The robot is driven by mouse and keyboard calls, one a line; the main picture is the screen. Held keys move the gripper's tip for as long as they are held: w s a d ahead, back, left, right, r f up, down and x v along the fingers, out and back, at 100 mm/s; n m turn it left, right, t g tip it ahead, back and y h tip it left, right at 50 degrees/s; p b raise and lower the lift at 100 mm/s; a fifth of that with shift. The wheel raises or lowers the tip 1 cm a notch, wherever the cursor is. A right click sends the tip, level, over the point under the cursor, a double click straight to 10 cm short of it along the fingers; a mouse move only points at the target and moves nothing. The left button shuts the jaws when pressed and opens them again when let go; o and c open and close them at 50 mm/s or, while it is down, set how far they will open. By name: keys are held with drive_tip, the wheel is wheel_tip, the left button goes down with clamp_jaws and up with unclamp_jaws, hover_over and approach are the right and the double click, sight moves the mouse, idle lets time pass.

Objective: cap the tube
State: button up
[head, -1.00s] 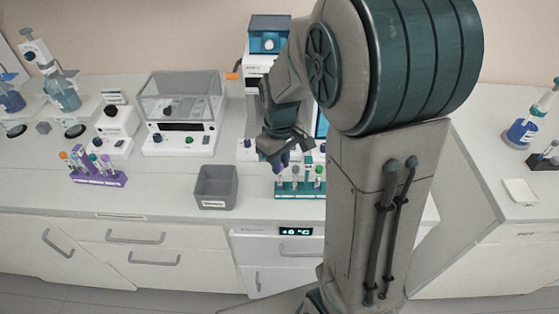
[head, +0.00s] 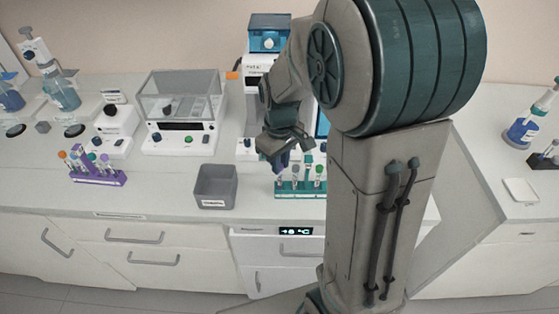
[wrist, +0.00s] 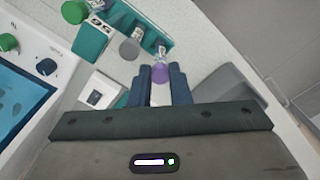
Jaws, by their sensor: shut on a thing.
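My gripper (wrist: 161,80) is shut on a purple cap (wrist: 160,73), which shows between the fingertips in the wrist view. A clear tube with a printed label (wrist: 160,52) is right beside the cap, at the teal rack (wrist: 92,38). I cannot tell whether the cap touches the tube. In the head view my gripper (head: 284,157) is just above the left part of the teal rack (head: 300,189), and the cap cannot be made out there. Other tubes stand in the rack, one with a green cap (head: 318,170).
A grey bin (head: 215,187) stands left of the rack. A purple rack (head: 98,177) with several tubes is farther left. A device with a clear lid (head: 182,112) stands behind the bin. A screen device (wrist: 22,95) is at the left of the wrist view. The counter's front edge is close.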

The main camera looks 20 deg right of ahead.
drive_tip(key=shift+f+b, duration=0.3)
idle(0.5)
drive_tip(key=o, duration=0.8)
drive_tip(key=shift+r, duration=0.1)
wheel_tip(320, 180, up, 14)
drive_tip(key=shift+f+b, duration=0.15)
drive_tip(key=shift+b, duration=0.3)
idle(0.3)
